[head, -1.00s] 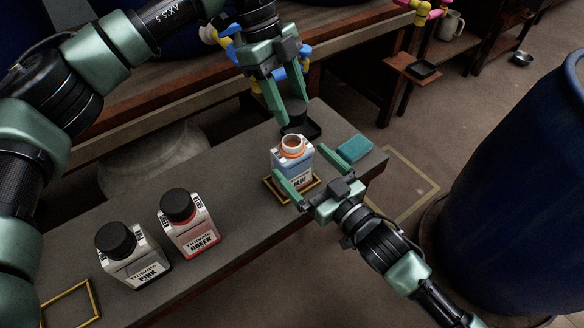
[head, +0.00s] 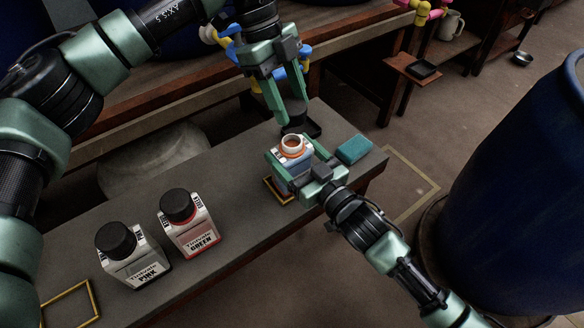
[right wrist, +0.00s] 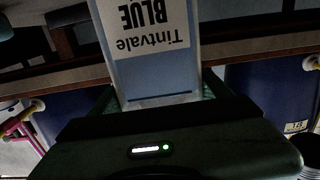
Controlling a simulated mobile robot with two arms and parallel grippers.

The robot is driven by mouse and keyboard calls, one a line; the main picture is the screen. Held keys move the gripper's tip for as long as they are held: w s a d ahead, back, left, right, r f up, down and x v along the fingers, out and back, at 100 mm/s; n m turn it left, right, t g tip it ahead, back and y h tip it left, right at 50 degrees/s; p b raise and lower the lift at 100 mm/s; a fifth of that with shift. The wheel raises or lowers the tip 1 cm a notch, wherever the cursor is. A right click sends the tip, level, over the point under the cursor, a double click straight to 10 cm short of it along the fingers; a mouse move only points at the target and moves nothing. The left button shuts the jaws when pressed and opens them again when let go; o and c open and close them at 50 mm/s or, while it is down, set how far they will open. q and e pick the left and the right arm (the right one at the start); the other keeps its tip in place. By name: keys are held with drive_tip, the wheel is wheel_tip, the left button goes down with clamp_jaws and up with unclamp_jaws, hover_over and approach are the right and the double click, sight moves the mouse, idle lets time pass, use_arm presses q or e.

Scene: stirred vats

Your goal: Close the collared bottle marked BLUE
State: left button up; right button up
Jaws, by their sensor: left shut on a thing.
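The BLUE bottle (head: 290,160) stands upright on the grey bench with its orange-rimmed mouth uncovered. Its label, upside down, fills the middle of the right wrist view (right wrist: 150,45). My right gripper (head: 298,162) is around the bottle's body, one finger on each side; whether the fingers touch it is hard to see. My left gripper (head: 291,117) points down behind the bottle and is shut on a black cap (head: 294,117), low over a small black tray (head: 314,129).
The capped GREEN bottle (head: 190,224) and capped PINK bottle (head: 133,258) stand to the left on the bench. A teal block (head: 354,149) lies right of my right gripper. A yellow outline (head: 275,193) shows under the BLUE bottle. A large blue drum (head: 520,190) stands at right.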

drive_tip(key=c, duration=0.3)
use_arm(q)
hover_over(294, 142)
drive_tip(key=shift+w+a+f, duration=0.1)
drive_tip(key=shift+a+f, duration=0.05)
drive_tip(key=shift+f, duration=0.65)
drive_tip(key=shift+w+a+f, duration=0.1)
drive_tip(key=shift+f, duration=0.75)
drive_tip(key=shift+w+a+f, duration=0.1)
drive_tip(key=shift+a+f, duration=0.05)
drive_tip(key=shift+f, duration=0.65)
drive_tip(key=shift+f, duration=0.9)
drive_tip(key=shift+f, duration=0.6)
drive_tip(key=o, duration=1.4)
drive_tip(key=v, duration=1.2)
